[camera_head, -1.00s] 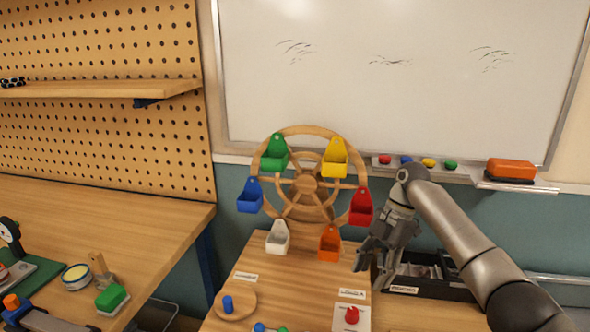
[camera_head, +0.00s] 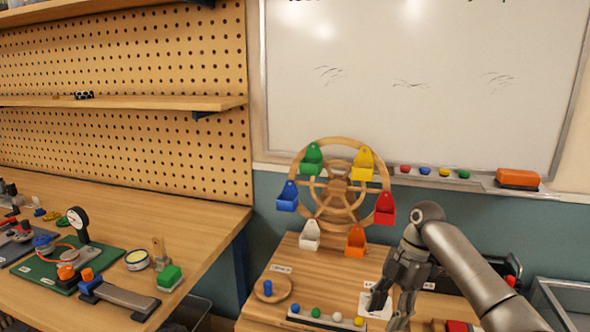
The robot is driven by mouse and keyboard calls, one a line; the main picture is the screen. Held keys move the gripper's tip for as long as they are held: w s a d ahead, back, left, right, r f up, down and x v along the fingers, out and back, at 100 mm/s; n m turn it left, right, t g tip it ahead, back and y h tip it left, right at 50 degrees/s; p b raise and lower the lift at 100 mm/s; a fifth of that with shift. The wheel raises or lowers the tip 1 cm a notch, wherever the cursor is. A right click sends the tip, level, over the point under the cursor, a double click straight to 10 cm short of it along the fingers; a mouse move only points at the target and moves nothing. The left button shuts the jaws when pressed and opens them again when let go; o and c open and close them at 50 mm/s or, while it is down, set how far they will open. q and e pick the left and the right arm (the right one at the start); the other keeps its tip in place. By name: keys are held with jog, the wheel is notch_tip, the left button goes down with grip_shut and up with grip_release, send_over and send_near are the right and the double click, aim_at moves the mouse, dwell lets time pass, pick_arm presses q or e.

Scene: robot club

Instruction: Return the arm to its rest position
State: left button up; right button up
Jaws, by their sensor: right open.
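My right arm (camera_head: 470,265) comes in from the lower right. Its grey right gripper (camera_head: 387,308) points down over the right front of the small wooden table (camera_head: 330,270), with fingers spread and nothing seen between them. It is in front of and below the wooden wheel (camera_head: 341,188), apart from it. The wheel carries green, yellow, blue, red, white and orange buckets. The gripper partly hides a white card (camera_head: 368,304) on the table. My left gripper is not in view.
A strip with coloured balls (camera_head: 315,316) and a round wooden dish (camera_head: 280,290) lie left of the gripper. A workbench (camera_head: 190,225) with tools stands at left. A whiteboard (camera_head: 420,100) and its tray are behind. A dark organiser (camera_head: 508,265) sits behind the arm.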

jog(key=s+a+f+m+t, duration=0.1)
jog(key=s+a+f+m, duration=0.3)
jog(key=s+f, duration=0.5)
jog(key=s+a+f+m+t, duration=0.1)
jog(key=s+a+f+m, duration=0.35)
jog(key=s+f, duration=0.5)
jog(key=s+d+r+m+t+h, duration=0.1)
jog(key=s+d+m+t+h, duration=0.1)
jog(key=s+d+m, duration=0.35)
jog(key=s+d+r+m+t+h, duration=0.1)
jog(key=s+d+m+t, duration=0.15)
jog(key=s+m, duration=0.6)
notch_tip(320, 180, down, 24)
jog(key=s+n+g, duration=0.1)
jog(key=s+g, duration=0.1)
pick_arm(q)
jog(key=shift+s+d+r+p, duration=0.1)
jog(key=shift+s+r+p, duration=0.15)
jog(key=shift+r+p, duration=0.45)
pick_arm(e)
jog(key=s+d+f, duration=0.1)
jog(key=s+f, duration=0.7)
jog(key=s, duration=0.1)
jog(key=s+d+f+g, duration=0.1)
jog(key=s+d+f, duration=0.1)
jog(key=s+f, duration=0.6)
jog(key=shift+s+d+f+h, duration=0.3)
jog(key=shift+s+f, duration=0.1)
jog(key=shift+s, duration=0.05)
